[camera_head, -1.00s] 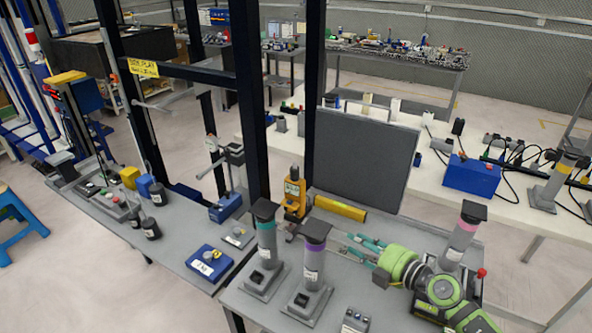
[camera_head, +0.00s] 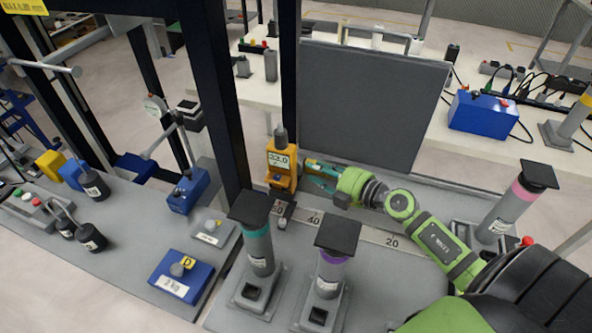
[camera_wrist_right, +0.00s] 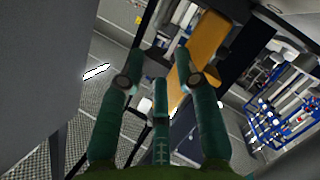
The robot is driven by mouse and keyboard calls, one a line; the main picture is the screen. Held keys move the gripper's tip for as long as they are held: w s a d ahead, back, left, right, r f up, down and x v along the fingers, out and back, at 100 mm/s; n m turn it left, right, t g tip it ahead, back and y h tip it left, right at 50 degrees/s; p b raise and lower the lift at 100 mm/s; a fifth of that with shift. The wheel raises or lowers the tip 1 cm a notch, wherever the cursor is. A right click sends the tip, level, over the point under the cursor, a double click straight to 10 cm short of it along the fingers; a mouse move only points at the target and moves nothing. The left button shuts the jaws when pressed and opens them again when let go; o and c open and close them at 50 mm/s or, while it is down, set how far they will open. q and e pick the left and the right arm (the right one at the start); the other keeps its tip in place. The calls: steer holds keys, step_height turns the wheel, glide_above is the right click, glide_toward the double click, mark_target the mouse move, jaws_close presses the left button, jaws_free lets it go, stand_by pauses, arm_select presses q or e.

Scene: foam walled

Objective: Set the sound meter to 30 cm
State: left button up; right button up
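The sound meter (camera_head: 282,165) is a yellow-orange upright box with a small display and a dark tip. It stands at the left end of a pale scale (camera_head: 352,231), near the 50 mark; the 40 and 20 marks lie to its right. My right gripper (camera_head: 312,176), with teal fingers, is just right of the meter and points at it. In the right wrist view, the fingers (camera_wrist_right: 158,55) are spread with nothing visible between them. The orange meter body (camera_wrist_right: 205,45) shows past the right fingertip; contact cannot be told. My left gripper is not in view.
A dark grey panel (camera_head: 370,105) stands behind the scale. Two black-capped posts with teal (camera_head: 258,245) and purple (camera_head: 328,270) bands stand in front. A pink-banded post (camera_head: 508,208) is at right. A black frame upright (camera_head: 215,100) rises left of the meter.

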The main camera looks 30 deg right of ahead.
steer(key=x, duration=0.8)
steer(key=shift+d+f, duration=0.15)
steer(key=shift+f, duration=0.25)
jaws_close()
